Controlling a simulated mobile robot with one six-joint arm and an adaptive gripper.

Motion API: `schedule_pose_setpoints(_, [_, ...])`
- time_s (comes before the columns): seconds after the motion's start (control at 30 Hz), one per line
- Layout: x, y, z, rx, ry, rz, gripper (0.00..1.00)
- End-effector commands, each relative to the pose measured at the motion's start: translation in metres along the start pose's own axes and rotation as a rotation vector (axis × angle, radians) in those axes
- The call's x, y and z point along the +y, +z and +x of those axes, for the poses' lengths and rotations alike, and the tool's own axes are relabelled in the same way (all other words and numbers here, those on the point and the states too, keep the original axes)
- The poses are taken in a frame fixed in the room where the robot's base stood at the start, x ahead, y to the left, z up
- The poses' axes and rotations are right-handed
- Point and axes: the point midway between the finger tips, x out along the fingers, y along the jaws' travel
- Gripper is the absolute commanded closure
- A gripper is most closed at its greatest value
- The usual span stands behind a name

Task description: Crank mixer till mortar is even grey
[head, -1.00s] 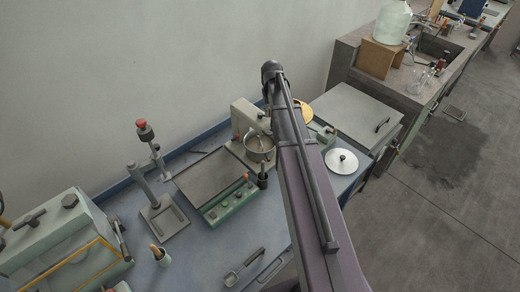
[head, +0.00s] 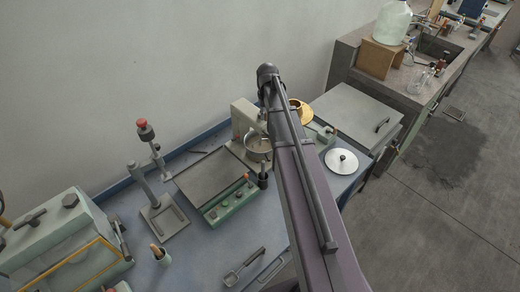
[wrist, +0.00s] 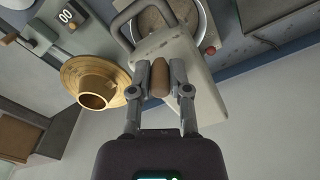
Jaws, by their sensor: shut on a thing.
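The mixer has a beige body (head: 242,116) and a round metal bowl (head: 258,147) on the blue bench. In the wrist view the beige body (wrist: 205,85) fills the middle, with the bowl rim (wrist: 208,14) at the top edge. The part of the bowl's contents (wrist: 160,17) in view looks brownish with some uneven tone; the picture is too small to judge it well. My gripper (wrist: 159,78) is shut on a brown wooden crank grip (wrist: 159,80), in front of the mixer body. In the head view my arm hides the gripper and the grip.
A brass flanged ring (wrist: 88,80) lies beside the mixer, partly behind my arm in the head view.

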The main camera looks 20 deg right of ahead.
Motion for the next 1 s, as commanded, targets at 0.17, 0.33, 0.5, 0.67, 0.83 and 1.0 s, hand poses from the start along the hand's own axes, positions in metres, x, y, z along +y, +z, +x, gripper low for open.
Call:
schedule_pose_setpoints(0.17, [-0.008,0.001,0.0,0.001,0.0,-0.001,1.0])
schedule_pose_setpoints(0.33, [-0.015,0.003,0.0,0.001,0.001,0.001,1.0])
schedule_pose_setpoints(0.5, [-0.015,0.003,0.0,0.0,0.001,0.001,1.0])
schedule_pose_setpoints(0.67, [-0.017,0.003,0.0,-0.001,0.001,0.001,1.0])
schedule_pose_setpoints(0.83, [-0.028,0.001,0.0,-0.001,0.001,-0.001,1.0])
schedule_pose_setpoints(1.0, [-0.029,0.001,0.0,0.0,0.001,0.001,1.0])
